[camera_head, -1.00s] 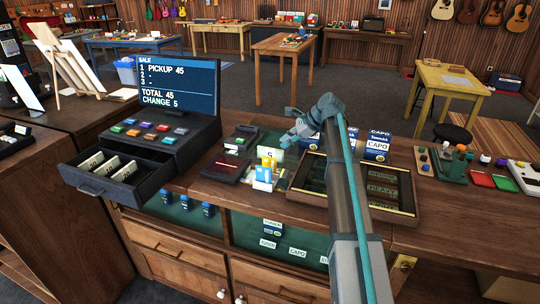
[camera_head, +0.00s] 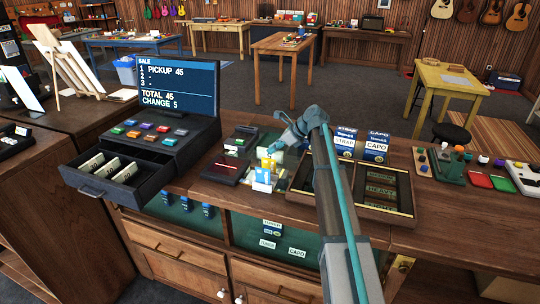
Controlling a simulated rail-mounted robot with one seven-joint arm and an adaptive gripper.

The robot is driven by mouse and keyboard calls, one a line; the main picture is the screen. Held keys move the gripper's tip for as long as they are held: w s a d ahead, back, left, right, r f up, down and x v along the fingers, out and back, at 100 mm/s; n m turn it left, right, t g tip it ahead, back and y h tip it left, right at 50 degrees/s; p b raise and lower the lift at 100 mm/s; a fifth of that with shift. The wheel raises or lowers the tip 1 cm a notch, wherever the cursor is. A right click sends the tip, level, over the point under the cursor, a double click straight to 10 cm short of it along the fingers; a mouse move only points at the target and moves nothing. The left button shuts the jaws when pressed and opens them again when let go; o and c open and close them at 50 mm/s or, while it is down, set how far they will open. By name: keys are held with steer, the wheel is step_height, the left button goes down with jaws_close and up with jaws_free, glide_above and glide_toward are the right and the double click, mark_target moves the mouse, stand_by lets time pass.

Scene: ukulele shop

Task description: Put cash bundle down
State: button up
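My gripper (camera_head: 280,144) is small in the head view, at the end of my arm above the middle of the counter. It hangs over or near a green mat (camera_head: 264,139), just behind a group of small yellow, blue and white items (camera_head: 265,172). Its fingers are too small and partly hidden, so I cannot tell whether they hold anything. No cash bundle is clearly visible in it.
The register screen (camera_head: 178,82) reads total 45, change 5. A dark card terminal (camera_head: 226,171) lies left of the small items. A wooden tray (camera_head: 400,214) is right of my gripper, partly behind my arm. Blue-and-white capo and strap boxes (camera_head: 377,146) stand behind it.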

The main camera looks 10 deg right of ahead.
mark_target(266, 153)
steer(key=shift+p+x, duration=0.7)
steer(key=shift+x, duration=1.7)
jaws_close()
steer(key=shift+r, duration=0.1)
